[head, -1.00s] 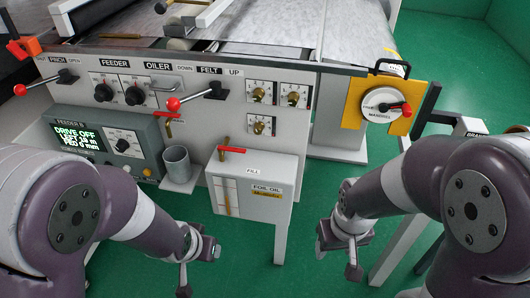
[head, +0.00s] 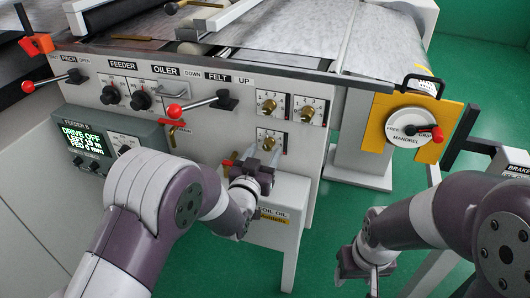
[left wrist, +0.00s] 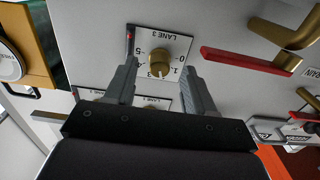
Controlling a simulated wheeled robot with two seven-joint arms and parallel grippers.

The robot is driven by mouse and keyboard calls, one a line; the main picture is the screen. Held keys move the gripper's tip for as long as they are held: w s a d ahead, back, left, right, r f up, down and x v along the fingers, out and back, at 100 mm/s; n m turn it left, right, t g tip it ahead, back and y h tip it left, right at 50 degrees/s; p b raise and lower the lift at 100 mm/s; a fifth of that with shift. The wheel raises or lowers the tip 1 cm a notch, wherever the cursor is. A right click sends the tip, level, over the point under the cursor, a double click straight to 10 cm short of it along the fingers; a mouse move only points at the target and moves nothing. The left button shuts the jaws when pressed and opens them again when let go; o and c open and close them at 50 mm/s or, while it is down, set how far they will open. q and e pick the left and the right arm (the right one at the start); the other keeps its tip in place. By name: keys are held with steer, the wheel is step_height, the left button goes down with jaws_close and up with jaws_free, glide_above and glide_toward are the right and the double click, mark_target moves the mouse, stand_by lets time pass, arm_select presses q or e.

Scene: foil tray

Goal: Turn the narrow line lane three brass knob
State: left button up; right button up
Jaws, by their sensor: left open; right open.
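The lane three brass knob (left wrist: 158,62) sits on a white scale plate marked "LANE 3" in the left wrist view, where the lettering is upside down. In the head view it is the lower brass knob (head: 268,143) on the panel. My left gripper (head: 257,158) is open, just below and in front of that knob. In the left wrist view its fingertips (left wrist: 159,72) are spread to either side of the knob, with gaps on both sides. Which way the knob's narrow line points is too small to tell. My right gripper (head: 366,277) is open and empty at the lower right.
Two more brass knobs (head: 269,106) (head: 308,113) sit above on the panel. A red-handled brass valve (left wrist: 250,62) lies beside the gripper in the left wrist view. The foil oil box (head: 292,190) stands below. The orange mandrel plate (head: 376,138) is to the right.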

arm_select(q)
steer(key=shift+x, duration=0.85)
steer(key=shift+c, duration=0.3)
jaws_close()
steer(key=shift+f, duration=0.1)
